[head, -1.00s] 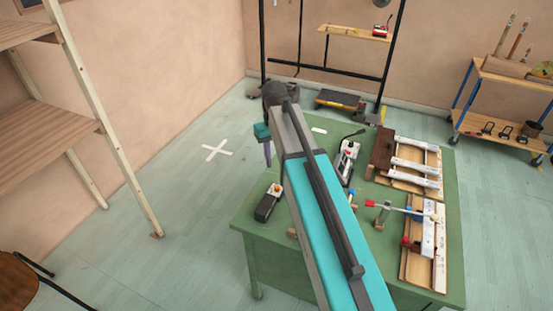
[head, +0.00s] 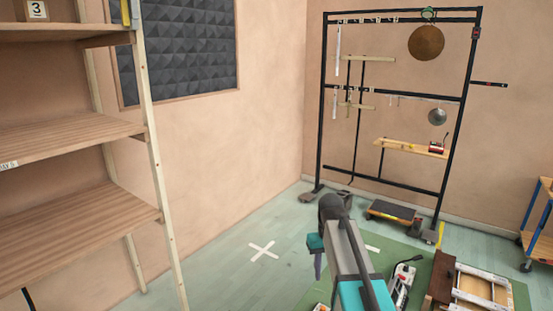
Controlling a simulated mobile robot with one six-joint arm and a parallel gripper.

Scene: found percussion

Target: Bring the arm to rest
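My arm (head: 348,262) reaches up from the bottom of the head view, with a dark joint at its far end. My gripper end hangs to the left of that joint, a small teal part (head: 315,243) with a narrow purplish piece (head: 318,267) pointing down. It is too small to tell whether the fingers are open or shut, or whether the purplish piece is held.
A black rack (head: 322,110) with a hanging gong (head: 426,42) stands behind. Wooden shelves (head: 75,145) stand left. The floor around the white cross (head: 263,250) is clear.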

